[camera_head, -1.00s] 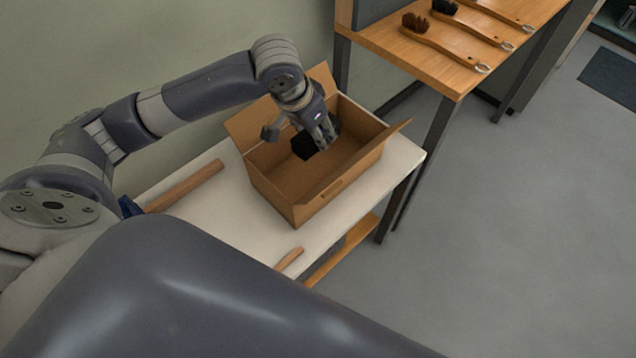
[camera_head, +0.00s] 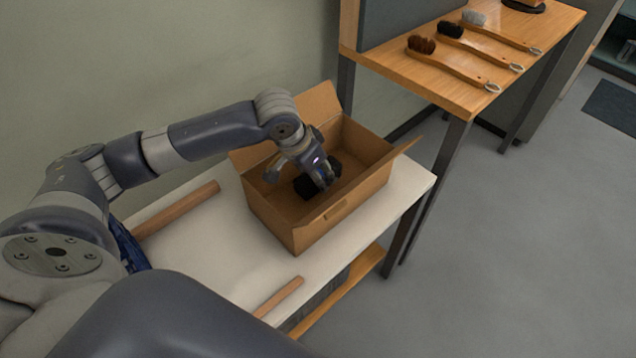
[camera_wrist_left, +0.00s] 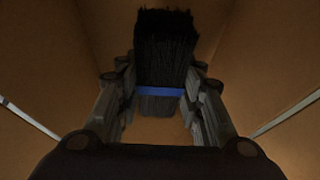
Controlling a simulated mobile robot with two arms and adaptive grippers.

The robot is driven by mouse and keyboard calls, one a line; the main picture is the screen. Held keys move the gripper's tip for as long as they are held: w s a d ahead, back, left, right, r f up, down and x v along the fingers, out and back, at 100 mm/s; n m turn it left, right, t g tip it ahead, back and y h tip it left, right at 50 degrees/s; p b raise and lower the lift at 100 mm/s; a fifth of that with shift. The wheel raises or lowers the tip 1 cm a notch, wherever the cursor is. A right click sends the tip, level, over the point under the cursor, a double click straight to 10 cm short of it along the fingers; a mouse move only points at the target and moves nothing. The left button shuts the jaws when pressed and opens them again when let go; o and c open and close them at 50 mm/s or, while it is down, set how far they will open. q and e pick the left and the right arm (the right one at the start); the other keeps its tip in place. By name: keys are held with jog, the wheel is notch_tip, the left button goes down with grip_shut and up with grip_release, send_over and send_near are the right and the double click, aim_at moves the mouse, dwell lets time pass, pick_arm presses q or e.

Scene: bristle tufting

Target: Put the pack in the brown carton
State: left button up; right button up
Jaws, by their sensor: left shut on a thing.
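The brown carton (camera_head: 300,237) stands open on the white table, its flaps spread outward. My left gripper (camera_head: 316,181) reaches down inside it, below the rim. It is shut on the pack (camera_head: 304,187), a dark bundle of bristles. In the left wrist view the pack (camera_wrist_left: 163,55) is black with a blue band around it, between the two fingers of my left gripper (camera_wrist_left: 160,100). Brown carton walls surround it there. I cannot tell whether the pack touches the carton floor. My right gripper is not in view.
The white table (camera_head: 200,240) carries a wooden strip (camera_head: 178,209) at the left and a shorter one (camera_head: 279,297) at the front. A higher wooden bench (camera_head: 455,95) at the back right holds several wooden-handled brushes (camera_head: 440,60). Grey floor lies clear to the right.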

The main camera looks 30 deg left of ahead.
aim_at(308, 178)
pick_arm(q)
jog(key=shift+f, duration=1.5)
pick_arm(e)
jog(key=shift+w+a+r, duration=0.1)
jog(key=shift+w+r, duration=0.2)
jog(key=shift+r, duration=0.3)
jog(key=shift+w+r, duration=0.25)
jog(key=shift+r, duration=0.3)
pick_arm(q)
jog(key=o, duration=1.1)
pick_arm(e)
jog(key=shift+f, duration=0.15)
pick_arm(q)
jog(key=shift+r, duration=0.1)
jog(key=p+v, duration=0.1)
jog(key=v, duration=0.5)
jog(key=shift+v, duration=0.75)
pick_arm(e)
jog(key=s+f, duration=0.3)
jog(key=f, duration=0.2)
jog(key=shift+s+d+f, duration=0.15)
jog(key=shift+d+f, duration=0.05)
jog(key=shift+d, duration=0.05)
